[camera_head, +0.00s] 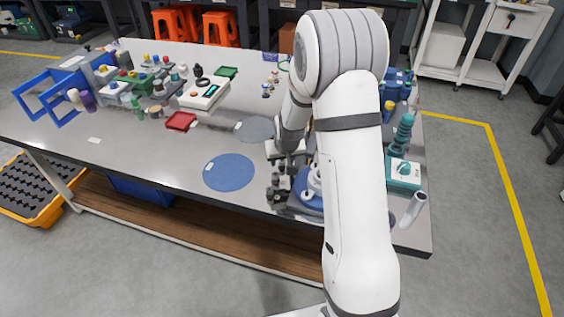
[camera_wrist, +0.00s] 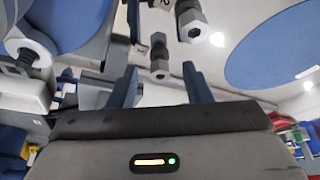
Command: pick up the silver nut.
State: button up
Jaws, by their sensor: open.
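In the wrist view, my gripper (camera_wrist: 160,75) is open, with its two dark blue fingers apart and nothing clamped between them. A small silver-grey hex piece, seemingly the silver nut (camera_wrist: 160,73), shows in the gap between and just beyond the fingertips, apart from both. A larger silver hex piece (camera_wrist: 191,27) is beyond it, up and to the right. Which of the two is the nut asked for, I cannot tell for sure. In the head view, small dark grey pieces (camera_head: 275,182) are on the table by the blue fixture; my arm hides much of the gripper.
A blue round mat (camera_head: 229,173) lies left of the grey pieces, with a grey disc (camera_head: 254,130) behind it. A blue fixture with a pale hex end (camera_wrist: 30,52) is close on the left in the wrist view. A teal box (camera_head: 403,174) and a pale tube (camera_head: 413,211) are on the right.

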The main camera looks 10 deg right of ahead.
grip_shut()
dwell(0.4)
jog(key=shift+r, duration=0.15)
